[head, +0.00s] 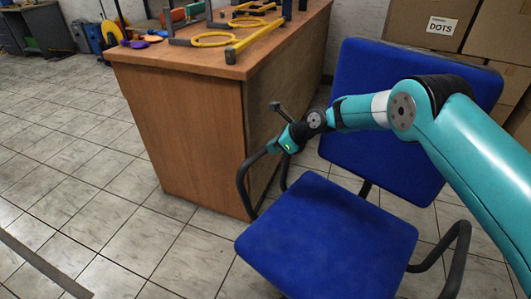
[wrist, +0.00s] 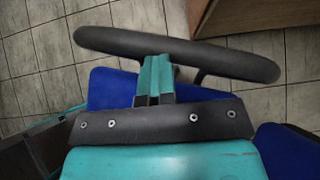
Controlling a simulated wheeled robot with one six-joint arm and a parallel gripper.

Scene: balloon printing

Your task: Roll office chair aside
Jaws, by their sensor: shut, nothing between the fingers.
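The office chair has a blue seat (head: 330,238), a blue backrest (head: 375,75) and black armrests. It stands upright at the right of the wooden desk. Its left armrest (head: 243,185) is beside the desk's side panel. My gripper (head: 273,148) is at the upper end of that armrest, with its fingers shut and empty. In the wrist view the teal fingers (wrist: 155,78) point at the black armrest (wrist: 180,50), their tips at its edge. I cannot tell whether they touch it. Part of the blue seat (wrist: 112,88) shows under the gripper. The chair's base is hidden.
The wooden desk (head: 180,125) stands close to the chair's left, with yellow-handled tools (head: 200,40) on top. Cardboard boxes (head: 425,25) are stacked behind the chair. The tiled floor (head: 70,170) left of the desk is open.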

